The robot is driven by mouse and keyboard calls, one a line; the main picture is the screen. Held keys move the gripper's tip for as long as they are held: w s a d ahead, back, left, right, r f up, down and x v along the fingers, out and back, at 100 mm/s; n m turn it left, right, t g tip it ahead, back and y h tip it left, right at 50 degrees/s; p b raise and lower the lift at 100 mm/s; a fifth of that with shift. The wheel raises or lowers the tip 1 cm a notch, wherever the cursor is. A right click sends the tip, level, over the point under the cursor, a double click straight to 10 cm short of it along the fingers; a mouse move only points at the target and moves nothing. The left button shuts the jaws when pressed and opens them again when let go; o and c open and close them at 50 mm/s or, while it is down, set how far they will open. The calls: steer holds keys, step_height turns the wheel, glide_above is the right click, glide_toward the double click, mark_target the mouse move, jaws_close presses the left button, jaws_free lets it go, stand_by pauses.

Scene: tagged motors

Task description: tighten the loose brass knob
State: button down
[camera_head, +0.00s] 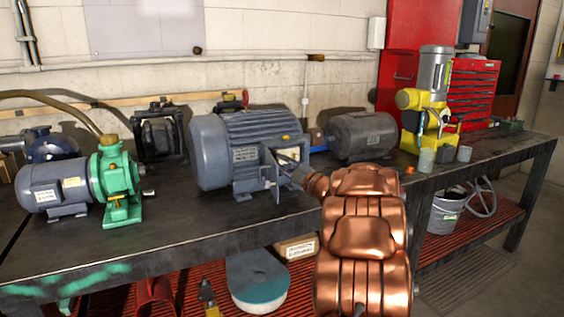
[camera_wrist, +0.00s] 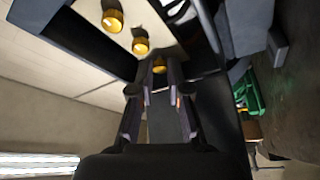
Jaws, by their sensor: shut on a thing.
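Three brass knobs show in a slanting row on a pale panel in the wrist view: one farthest from my fingers (camera_wrist: 113,21), a middle one (camera_wrist: 140,45) and a nearest one (camera_wrist: 159,65). My gripper (camera_wrist: 160,72) is shut on the nearest knob, one finger on each side. The fingers partly hide that knob. In the head view my gripper (camera_head: 289,160) reaches the right side of the big blue-grey motor (camera_head: 222,150). The knob in my grip cannot be made out there. Which knob is loose cannot be told by looks.
A green pump with a grey motor (camera_head: 47,187) stands left on the dark workbench (camera_head: 190,240). A dark motor (camera_head: 362,135) stands close behind my arm. A yellow machine (camera_head: 420,100) and two small cups stand farther right. The bench front is mostly clear.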

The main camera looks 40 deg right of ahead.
steer(key=shift+f+m, duration=0.2)
steer(key=shift+m, duration=0.8)
steer(key=shift+t, duration=0.3)
steer(key=c, duration=1.4)
jaws_free()
steer(key=shift+r+h, duration=0.1)
steer(key=shift+h, duration=0.3)
steer(key=shift+s, duration=0.15)
steer(key=v, duration=1.2)
